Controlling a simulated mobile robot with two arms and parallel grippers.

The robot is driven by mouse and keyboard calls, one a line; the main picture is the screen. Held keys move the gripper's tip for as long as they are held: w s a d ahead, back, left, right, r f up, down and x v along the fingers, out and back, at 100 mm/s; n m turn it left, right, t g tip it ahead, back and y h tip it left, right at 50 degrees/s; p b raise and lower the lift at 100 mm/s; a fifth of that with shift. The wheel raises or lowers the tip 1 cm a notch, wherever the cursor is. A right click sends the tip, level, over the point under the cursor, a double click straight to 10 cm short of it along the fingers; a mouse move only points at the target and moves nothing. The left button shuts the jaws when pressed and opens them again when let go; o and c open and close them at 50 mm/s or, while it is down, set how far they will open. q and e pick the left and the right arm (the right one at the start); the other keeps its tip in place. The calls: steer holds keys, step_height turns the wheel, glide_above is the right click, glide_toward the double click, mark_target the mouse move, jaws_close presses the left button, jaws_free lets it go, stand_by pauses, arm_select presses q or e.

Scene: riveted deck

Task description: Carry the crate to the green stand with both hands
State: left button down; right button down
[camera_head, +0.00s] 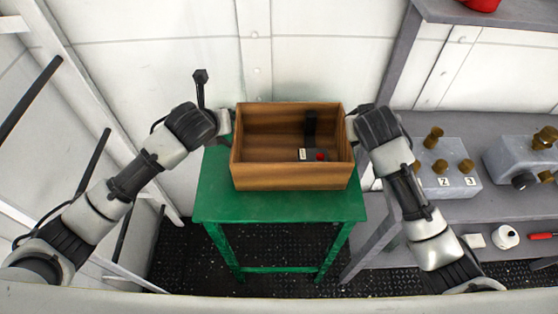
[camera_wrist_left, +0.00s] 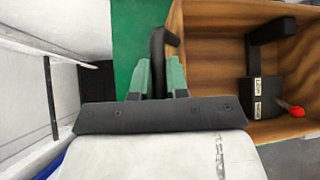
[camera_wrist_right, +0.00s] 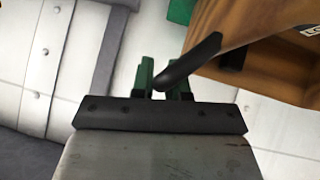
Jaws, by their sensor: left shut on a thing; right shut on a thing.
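The wooden crate (camera_head: 290,178) is upright over the top of the green stand (camera_head: 280,206); I cannot tell whether it rests on it or hangs just above. My left gripper (camera_head: 228,126) is at the crate's left side, its green fingers shut on a black handle (camera_wrist_left: 158,45) in the left wrist view. My right gripper (camera_head: 351,124) is at the right side, shut on the other black handle (camera_wrist_right: 190,62) in the right wrist view. A dark device (camera_head: 313,155) with pale labels and a red knob lies inside the crate. The crate's underside is hidden.
A grey shelf (camera_head: 440,213) stands close on the right, with grey valve blocks (camera_head: 450,183), a white round item (camera_head: 505,237) and a red-handled tool (camera_head: 541,236). White panelled wall (camera_head: 180,60) is behind. A white frame with dark bars is on the left.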

arm_select(q)
steer(key=c, duration=1.1)
jaws_free()
arm_select(e)
steer(key=c, duration=1.1)
jaws_free()
steer(key=shift+s+r, duration=0.1)
arm_select(q)
steer(key=v, duration=1.2)
arm_select(e)
steer(key=v, duration=1.2)
arm_select(q)
steer(key=shift+s, duration=0.1)
